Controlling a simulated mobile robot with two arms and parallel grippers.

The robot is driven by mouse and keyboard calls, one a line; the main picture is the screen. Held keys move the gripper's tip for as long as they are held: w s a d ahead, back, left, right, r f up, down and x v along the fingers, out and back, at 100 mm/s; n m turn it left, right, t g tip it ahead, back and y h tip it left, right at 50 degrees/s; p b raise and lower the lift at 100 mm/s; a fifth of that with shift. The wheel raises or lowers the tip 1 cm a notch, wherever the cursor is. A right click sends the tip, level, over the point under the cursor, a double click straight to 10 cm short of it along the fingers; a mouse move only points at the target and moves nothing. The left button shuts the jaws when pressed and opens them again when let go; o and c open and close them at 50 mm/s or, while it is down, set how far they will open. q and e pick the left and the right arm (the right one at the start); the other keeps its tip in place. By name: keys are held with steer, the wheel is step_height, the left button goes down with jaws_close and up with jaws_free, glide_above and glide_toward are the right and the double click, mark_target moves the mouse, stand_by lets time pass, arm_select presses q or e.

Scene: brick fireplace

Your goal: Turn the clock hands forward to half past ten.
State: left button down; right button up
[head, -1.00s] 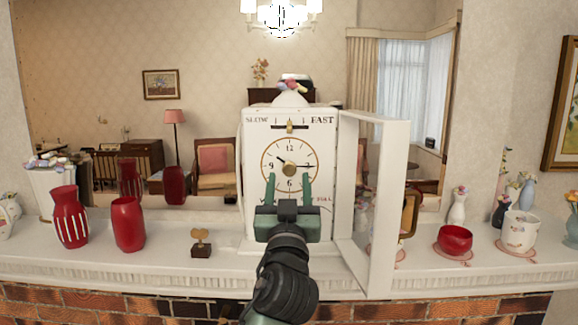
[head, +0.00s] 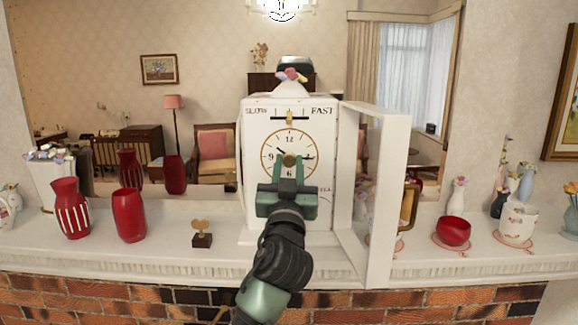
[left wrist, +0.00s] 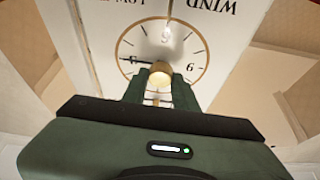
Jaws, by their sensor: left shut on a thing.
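The white mantel clock (head: 257,220) has a round dial (head: 289,136) with a gold ring. Its short hand (head: 281,150) points near 10 and its long hand (head: 304,157) points near 3. My left gripper (head: 289,166) is shut on the brass center knob (head: 289,159), one green finger on each side. The knob also shows in the left wrist view (left wrist: 160,77), where the dial appears upside down and the long hand (left wrist: 136,60) points left. The lower dial is partly hidden behind my gripper in the head view. My right gripper is not in view.
The clock's glazed door (head: 388,205) stands open to the right. A brass key-like piece on a dark block (head: 202,235) stands to the left. Red vases (head: 129,215) stand farther left. A red bowl (head: 454,231) and white pot (head: 517,224) are right. The mantel (head: 170,262) is clear near its front edge.

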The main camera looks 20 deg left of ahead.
arm_select(q)
steer(key=m+h+p, duration=0.1)
steer(key=m, duration=0.2)
steer(key=m+h+p, duration=0.2)
steer(key=m, duration=0.1)
steer(key=shift+a+r, duration=0.15)
steer(key=shift+r, duration=0.05)
steer(key=shift+f+m+h+p, duration=0.15)
steer(key=shift+m+h+p, duration=0.3)
steer(key=shift+m, duration=0.25)
steer(key=shift+f, duration=0.1)
steer(key=c, duration=1.1)
jaws_free()
steer(key=shift+c, duration=0.2)
steer(key=shift+o, duration=0.2)
